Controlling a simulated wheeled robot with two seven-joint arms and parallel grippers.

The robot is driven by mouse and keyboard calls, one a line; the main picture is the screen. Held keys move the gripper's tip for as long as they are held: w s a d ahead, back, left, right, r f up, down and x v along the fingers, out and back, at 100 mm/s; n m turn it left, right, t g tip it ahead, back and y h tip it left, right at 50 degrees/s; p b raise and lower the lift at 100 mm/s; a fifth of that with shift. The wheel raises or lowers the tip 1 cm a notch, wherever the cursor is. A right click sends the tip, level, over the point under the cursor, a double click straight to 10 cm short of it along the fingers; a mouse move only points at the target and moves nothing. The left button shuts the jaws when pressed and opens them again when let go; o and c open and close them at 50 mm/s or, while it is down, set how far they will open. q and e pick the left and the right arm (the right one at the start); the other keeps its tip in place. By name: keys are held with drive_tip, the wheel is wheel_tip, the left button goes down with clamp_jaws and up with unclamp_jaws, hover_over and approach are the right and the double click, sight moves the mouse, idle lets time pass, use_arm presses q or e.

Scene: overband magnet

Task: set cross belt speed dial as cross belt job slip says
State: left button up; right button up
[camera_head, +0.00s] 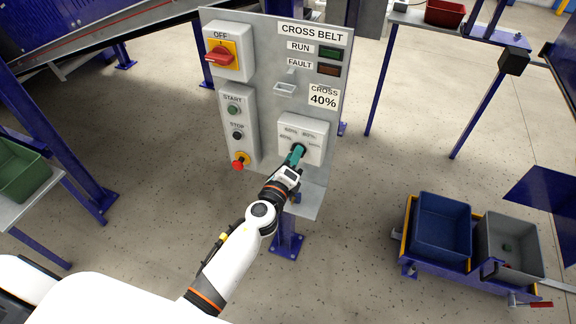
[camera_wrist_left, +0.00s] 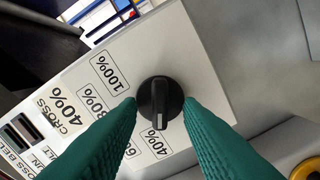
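The cross belt speed dial (camera_wrist_left: 160,103) is a black knob on a pale box (camera_head: 314,136) low on the panel's right side. Its white mark points toward the 40% label (camera_wrist_left: 157,143) in the left wrist view. My left gripper (camera_head: 298,152) has its green fingers on either side of the knob. Both fingertips look closed against its edges. In the head view they hide most of the knob. The job slip (camera_head: 323,96), above the dial, reads "CROSS 40%". My right gripper is not in view.
The panel (camera_head: 268,90) also carries a red OFF switch (camera_head: 220,54), START (camera_head: 233,110) and STOP (camera_head: 237,135) buttons and a red emergency knob (camera_head: 240,160). A cart with a blue bin (camera_head: 441,226) and a grey bin (camera_head: 510,244) stands right. The floor between is clear.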

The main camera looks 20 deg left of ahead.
use_arm(q)
drive_tip(key=s+b, duration=0.2)
drive_tip(key=s, duration=0.9)
drive_tip(key=shift+s+a, duration=0.2)
drive_tip(key=shift+s, duration=0.2)
drive_tip(key=s+a+f+n+g, duration=0.1)
drive_tip(key=s+f+n+g, duration=0.2)
drive_tip(key=f, duration=0.7)
drive_tip(key=s+f+n+g, duration=0.2)
drive_tip(key=s+f+n, duration=0.1)
drive_tip(key=f, duration=0.7)
drive_tip(key=s+a+f+n+g, duration=0.1)
drive_tip(key=s+f+n+g, duration=0.25)
drive_tip(key=f, duration=0.65)
drive_tip(key=s+a+f+n+g, duration=0.1)
drive_tip(key=s+f+n, duration=0.3)
drive_tip(key=s, duration=0.5)
drive_tip(key=s+a+f+n+g, duration=0.1)
drive_tip(key=s+f+n+g, duration=0.3)
drive_tip(key=s+f, duration=0.4)
drive_tip(key=s+a+f+n+g, duration=0.1)
drive_tip(key=s+f+n+g, duration=0.2)
drive_tip(key=s, duration=0.9)
wheel_tip(320, 180, down, 4)
drive_tip(key=shift+a+r+n+y, duration=0.1)
drive_tip(key=shift+a+n+y, duration=0.2)
drive_tip(key=shift+n, duration=0.45)
